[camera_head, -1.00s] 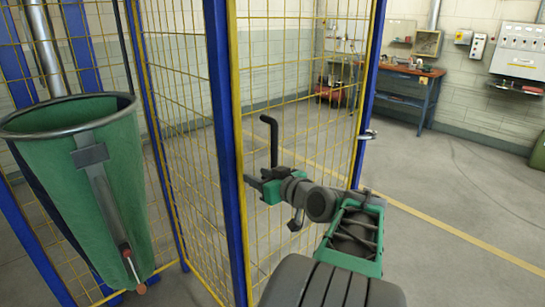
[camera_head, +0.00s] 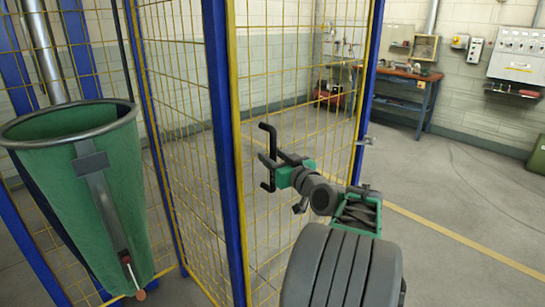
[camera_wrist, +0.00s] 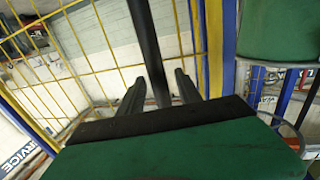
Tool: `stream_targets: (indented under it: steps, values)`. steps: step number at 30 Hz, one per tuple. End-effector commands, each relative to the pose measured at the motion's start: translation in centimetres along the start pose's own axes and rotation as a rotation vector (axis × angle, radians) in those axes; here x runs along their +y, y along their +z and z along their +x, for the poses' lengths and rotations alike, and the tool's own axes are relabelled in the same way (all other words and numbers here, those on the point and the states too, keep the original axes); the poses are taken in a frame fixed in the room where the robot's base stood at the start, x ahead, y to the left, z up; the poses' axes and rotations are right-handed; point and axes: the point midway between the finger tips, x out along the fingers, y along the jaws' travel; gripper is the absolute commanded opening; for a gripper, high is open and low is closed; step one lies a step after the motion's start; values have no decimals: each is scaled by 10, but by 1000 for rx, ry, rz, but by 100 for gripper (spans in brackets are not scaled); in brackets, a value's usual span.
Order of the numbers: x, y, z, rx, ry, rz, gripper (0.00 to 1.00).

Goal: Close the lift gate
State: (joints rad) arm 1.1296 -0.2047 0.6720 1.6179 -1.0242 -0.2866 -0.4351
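The gate (camera_head: 310,110) is a yellow wire mesh panel in the middle of the head view, between two blue uprights. Its black bracket-shaped handle (camera_head: 264,128) stands upright near the panel's left side. My gripper (camera_head: 268,162) is at the handle's middle, coming from the right. In the wrist view the black handle bar (camera_wrist: 146,40) runs down between the two fingers of my gripper (camera_wrist: 159,85). Gaps show on both sides of the bar, so the fingers are open around it. The bar's lower part is hidden behind the gripper body.
A green tapered bin (camera_head: 90,190) stands at the left, inside the mesh fencing. A blue post (camera_head: 222,130) stands left of the handle. A metal latch part (camera_head: 365,141) sticks out from the right upright.

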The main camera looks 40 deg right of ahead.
Motion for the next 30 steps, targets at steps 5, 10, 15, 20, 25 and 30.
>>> stream_targets:
  steps: [5, 10, 15, 20, 25, 30]
  values:
    - [0, 0, 0, 0, 0, 0, 26]
    - [0, 0, 0, -1, -1, 0, 12]
    - [0, 0, 0, -1, -1, 0, 0]
    - [0, 0, 0, -1, -1, 0, 0]
    - [0, 0, 0, -1, -1, 0, 0]
    - [0, 0, 0, -1, -1, 0, 0]
